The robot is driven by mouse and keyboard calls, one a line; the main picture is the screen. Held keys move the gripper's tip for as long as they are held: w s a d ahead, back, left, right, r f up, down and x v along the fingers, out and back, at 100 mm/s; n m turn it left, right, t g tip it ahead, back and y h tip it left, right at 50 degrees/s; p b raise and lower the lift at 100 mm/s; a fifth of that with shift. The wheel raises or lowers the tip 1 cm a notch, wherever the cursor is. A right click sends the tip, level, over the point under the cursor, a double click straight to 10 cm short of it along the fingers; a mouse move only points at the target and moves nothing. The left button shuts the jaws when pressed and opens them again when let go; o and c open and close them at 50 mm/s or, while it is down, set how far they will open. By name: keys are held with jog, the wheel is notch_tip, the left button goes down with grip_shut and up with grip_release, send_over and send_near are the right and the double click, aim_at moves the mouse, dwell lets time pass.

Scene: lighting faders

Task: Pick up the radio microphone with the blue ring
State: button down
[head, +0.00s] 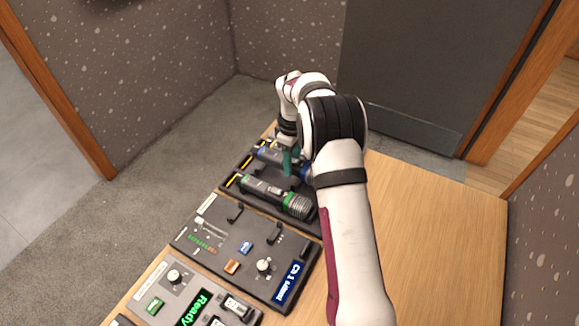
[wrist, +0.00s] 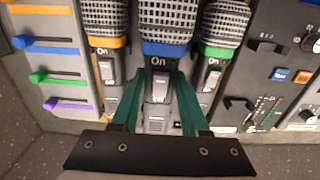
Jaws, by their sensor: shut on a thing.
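The radio microphone with the blue ring (wrist: 161,50) is in the middle of the wrist view, its mesh head towards the top and its dark body marked "On". My gripper (wrist: 160,80) has its two green fingers on either side of that body, just below the blue ring, and is shut on it. In the head view my gripper (head: 290,160) points down over the blue-ring microphone (head: 268,153), which is partly hidden by the fingers and arm. It lies among its neighbours at the rack; whether it is clear of the rack I cannot tell.
A green-ring microphone (wrist: 217,52) lies close on the right and an orange-ring one (wrist: 106,42) on the left. A fader panel (wrist: 60,62) with coloured sliders is further left. A control panel (head: 215,235) stands nearer in the head view. Bare wood (head: 430,220) lies right of my arm.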

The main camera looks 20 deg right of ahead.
jog(key=s+d+r, duration=0.6)
jog(key=s+d, duration=0.1)
jog(key=d, duration=0.1)
jog(key=a, duration=0.3)
jog(key=a+f, duration=0.1)
jog(key=a, duration=0.2)
jog(key=s+a, duration=0.1)
jog(key=a, duration=0.1)
jog(key=shift+a+f, duration=0.3)
jog(key=shift+a, duration=0.1)
jog(key=s+a+f, duration=0.3)
jog(key=s+a, duration=0.2)
jog(key=a, duration=0.5)
jog(key=shift+d+f, duration=0.1)
jog(key=shift+f, duration=2.3)
jog(key=shift+f, duration=0.5)
jog(key=shift+c, duration=1.7)
grip_release()
jog(key=c, duration=0.4)
